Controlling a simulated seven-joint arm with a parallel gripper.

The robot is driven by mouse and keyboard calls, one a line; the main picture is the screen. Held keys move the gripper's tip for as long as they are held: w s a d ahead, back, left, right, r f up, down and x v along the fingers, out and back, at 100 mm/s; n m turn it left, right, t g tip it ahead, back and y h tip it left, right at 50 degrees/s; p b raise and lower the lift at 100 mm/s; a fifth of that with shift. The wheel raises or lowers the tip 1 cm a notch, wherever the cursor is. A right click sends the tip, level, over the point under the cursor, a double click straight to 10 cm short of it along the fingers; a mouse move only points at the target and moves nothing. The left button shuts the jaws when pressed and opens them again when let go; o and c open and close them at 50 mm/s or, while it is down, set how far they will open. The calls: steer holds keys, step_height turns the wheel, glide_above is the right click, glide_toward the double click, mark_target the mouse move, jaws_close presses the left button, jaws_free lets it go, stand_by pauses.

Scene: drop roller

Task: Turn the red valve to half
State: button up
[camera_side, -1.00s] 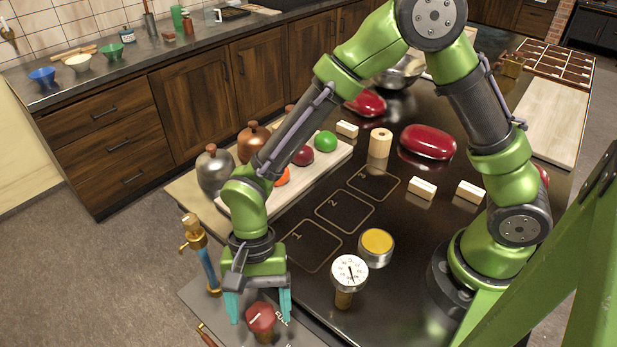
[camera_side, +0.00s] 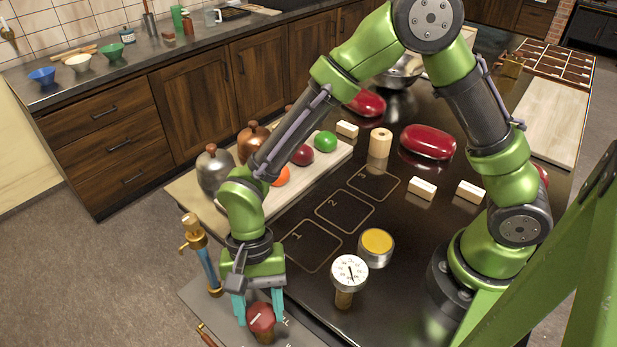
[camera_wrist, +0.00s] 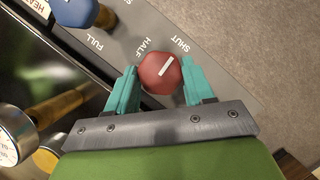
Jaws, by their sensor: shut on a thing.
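The red valve (camera_side: 261,317) is a round red knob with a white pointer line, standing on a grey panel at the table's near edge. In the wrist view the red valve (camera_wrist: 158,78) sits between my teal fingers. Its white line points up and right, toward the printed word SHUT (camera_wrist: 180,44). The word HALF (camera_wrist: 146,50) lies to the left of that, and FULL (camera_wrist: 95,41) farther left. My gripper (camera_side: 259,306) points down and is shut on the valve, one finger on each side; it also shows in the wrist view (camera_wrist: 160,88).
A blue knob (camera_wrist: 72,10) is at the panel's upper left in the wrist view. A white dial gauge (camera_side: 350,272) on a brass post and a yellow-topped tin (camera_side: 377,245) stand right of my gripper. A brass and blue fitting (camera_side: 203,258) stands to its left.

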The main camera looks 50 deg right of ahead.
steer(key=n+h, duration=0.1)
steer(key=n, duration=0.3)
steer(key=shift+w+a+g, duration=0.1)
steer(key=shift+g, duration=0.2)
steer(key=n+h, duration=0.2)
steer(key=n, duration=0.2)
steer(key=shift+a, duration=0.15)
steer(key=n+h, duration=0.1)
steer(key=n, duration=0.4)
steer(key=shift+a+h, duration=0.1)
steer(key=shift+h, duration=0.3)
steer(key=shift+a+n+t+h, duration=0.1)
steer(key=shift+n+t+h, duration=0.4)
steer(key=shift+n, duration=1.6)
steer(key=o, duration=1)
